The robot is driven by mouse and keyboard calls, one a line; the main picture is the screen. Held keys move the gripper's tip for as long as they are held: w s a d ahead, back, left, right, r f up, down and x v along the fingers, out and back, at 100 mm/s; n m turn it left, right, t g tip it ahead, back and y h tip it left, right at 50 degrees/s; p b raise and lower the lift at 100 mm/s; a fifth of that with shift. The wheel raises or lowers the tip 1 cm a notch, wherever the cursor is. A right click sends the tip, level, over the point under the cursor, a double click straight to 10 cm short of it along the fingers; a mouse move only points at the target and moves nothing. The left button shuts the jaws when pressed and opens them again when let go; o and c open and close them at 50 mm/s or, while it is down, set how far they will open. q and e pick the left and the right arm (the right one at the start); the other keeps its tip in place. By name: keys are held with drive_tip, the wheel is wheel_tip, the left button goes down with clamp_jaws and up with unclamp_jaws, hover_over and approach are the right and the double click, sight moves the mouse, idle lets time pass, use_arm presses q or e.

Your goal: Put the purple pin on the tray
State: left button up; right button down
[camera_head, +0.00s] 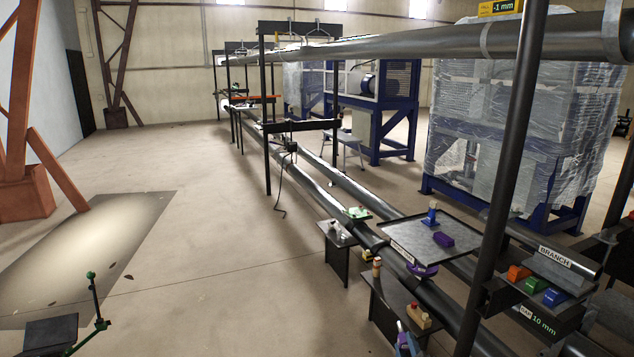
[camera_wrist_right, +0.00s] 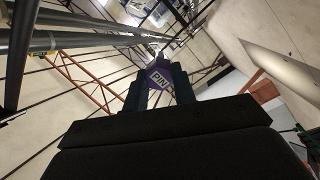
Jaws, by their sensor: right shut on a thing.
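My right gripper (camera_wrist_right: 158,82) shows in the right wrist view, with its two dark fingers closed on a purple pin (camera_wrist_right: 159,76) marked "PIN". The pin is clear of any surface in that view. The flat grey tray (camera_head: 408,234) stands on the right of the head view, above the lower pipes. A blue piece (camera_head: 431,216) and a purple piece (camera_head: 443,240) are on it. My left gripper cannot be identified in either view.
A black post (camera_head: 503,180) rises right of the tray. Orange (camera_head: 518,272), green (camera_head: 536,285) and blue (camera_head: 555,297) blocks sit beside the BRANCH label. A low dark table (camera_head: 392,292) is below the tray. A long pipe (camera_head: 400,46) runs overhead. The left floor is mostly clear.

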drive_tip(key=s+f, duration=0.3)
drive_tip(key=f, duration=0.3)
drive_tip(key=shift+s, duration=0.35)
drive_tip(key=shift+a+f, duration=0.1)
